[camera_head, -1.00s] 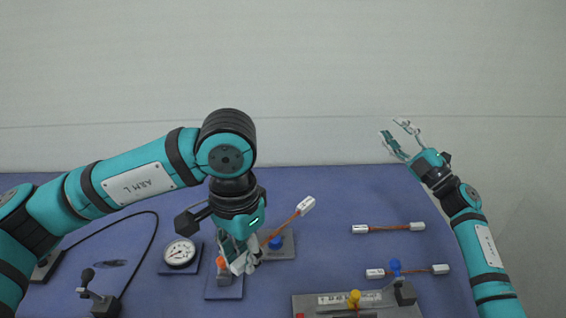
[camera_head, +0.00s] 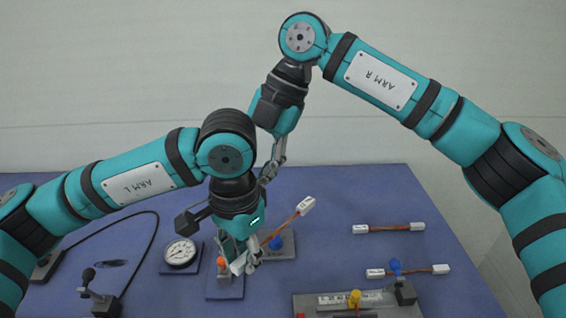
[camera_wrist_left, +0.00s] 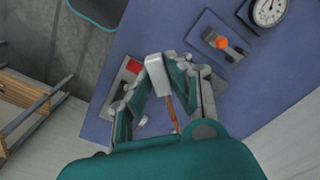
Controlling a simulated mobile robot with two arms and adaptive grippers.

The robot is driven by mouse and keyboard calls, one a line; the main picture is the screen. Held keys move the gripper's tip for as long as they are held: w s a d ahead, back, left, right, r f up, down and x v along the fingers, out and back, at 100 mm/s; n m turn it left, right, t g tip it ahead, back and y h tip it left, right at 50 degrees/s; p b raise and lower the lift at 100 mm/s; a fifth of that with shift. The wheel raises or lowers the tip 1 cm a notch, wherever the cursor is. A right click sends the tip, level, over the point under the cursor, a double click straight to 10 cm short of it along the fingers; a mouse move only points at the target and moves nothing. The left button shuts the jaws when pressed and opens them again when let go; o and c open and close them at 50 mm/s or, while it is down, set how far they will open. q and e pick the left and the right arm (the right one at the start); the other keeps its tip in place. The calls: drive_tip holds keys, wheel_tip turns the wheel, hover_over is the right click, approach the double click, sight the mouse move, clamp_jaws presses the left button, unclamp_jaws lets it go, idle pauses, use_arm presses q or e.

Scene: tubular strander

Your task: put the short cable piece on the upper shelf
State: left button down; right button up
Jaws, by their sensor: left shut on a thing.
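My left gripper (camera_head: 243,264) is shut on one end of a cable piece (camera_head: 283,229), an orange-brown cable with white end blocks. The cable slants up to the right, with its free white end beyond the gripper. In the left wrist view, a white end block of the cable piece (camera_wrist_left: 154,67) sits between the fingertips, with the cable (camera_wrist_left: 172,115) running back between the fingers. My right gripper (camera_head: 269,173) hangs just behind my left wrist, fingers downward; their gap is unclear. In the left wrist view, a wooden shelf rack (camera_wrist_left: 22,88) stands at the left, beyond the table.
Two similar cable pieces, the farther (camera_head: 390,228) and the nearer (camera_head: 425,270), lie on the blue table (camera_head: 335,190). A gauge (camera_head: 181,252), a lever (camera_head: 98,297), an orange-knobbed device (camera_head: 222,264), a blue-knobbed device (camera_head: 276,243) and a grey panel (camera_head: 320,305) crowd the table.

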sight(278, 232)
drive_tip(key=d+m+t+h, duration=0.2)
drive_tip(key=d+m+h, duration=0.1)
drive_tip(key=d+h, duration=0.2)
wheel_tip(278, 232, down, 12)
drive_tip(key=shift+w+d+r, duration=0.15)
drive_tip(key=shift+w+d, duration=0.05)
use_arm(q)
drive_tip(key=shift+d, duration=0.1)
use_arm(e)
clamp_jaws()
drive_tip(key=shift+r, duration=0.1)
use_arm(q)
drive_tip(key=c, duration=1.1)
unclamp_jaws()
